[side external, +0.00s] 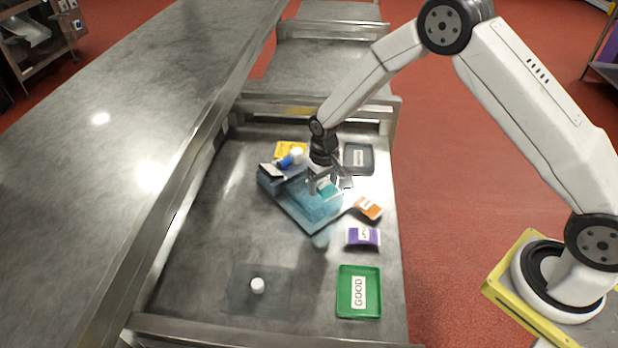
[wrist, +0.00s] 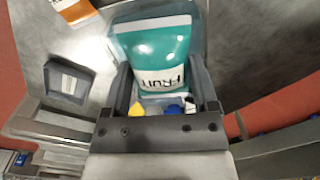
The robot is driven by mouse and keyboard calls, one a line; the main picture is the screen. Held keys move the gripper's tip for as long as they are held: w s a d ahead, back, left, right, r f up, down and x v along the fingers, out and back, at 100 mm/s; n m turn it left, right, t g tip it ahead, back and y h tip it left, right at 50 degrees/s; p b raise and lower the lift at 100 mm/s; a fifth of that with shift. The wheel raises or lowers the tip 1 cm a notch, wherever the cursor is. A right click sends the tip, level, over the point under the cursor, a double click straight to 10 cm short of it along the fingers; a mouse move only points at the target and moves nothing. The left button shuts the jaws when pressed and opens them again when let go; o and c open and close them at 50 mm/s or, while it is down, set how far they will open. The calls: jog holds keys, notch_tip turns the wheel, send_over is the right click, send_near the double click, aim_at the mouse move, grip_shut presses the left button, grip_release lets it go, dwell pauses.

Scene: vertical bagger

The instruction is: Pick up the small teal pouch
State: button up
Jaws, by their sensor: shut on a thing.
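The small teal pouch (wrist: 150,45) carries a white label reading FRUIT in the wrist view. My gripper (wrist: 160,88) is shut on it, with a finger on either side of its labelled end. In the side external view, my gripper (side external: 325,180) is over the clear blue bin (side external: 303,212), and the teal pouch (side external: 327,189) shows at its fingers. I cannot tell whether the pouch still touches the bin or its contents. The fingers partly hide the pouch in the side view.
An orange pouch (side external: 368,207) and a purple pouch (side external: 363,237) lie right of the bin. A green GOOD tray (side external: 343,302) is at the front right, a dark tray (side external: 365,148) behind. A blue-and-white item (side external: 293,158) is at the bin's back. A white cap (side external: 257,285) stands front left.

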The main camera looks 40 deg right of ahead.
jog(key=s+r, duration=0.4)
jog(key=s, duration=0.5)
jog(key=shift+s+d+r, duration=0.2)
jog(key=shift+d, duration=0.1)
dwell(0.4)
jog(key=m, duration=0.4)
send_over(358, 291)
notch_tip(358, 291, down, 6)
jog(key=shift+r, duration=0.1)
jog(key=shift+f, duration=2.25)
jog(key=shift+f, duration=0.15)
jog(key=shift+f, duration=1.65)
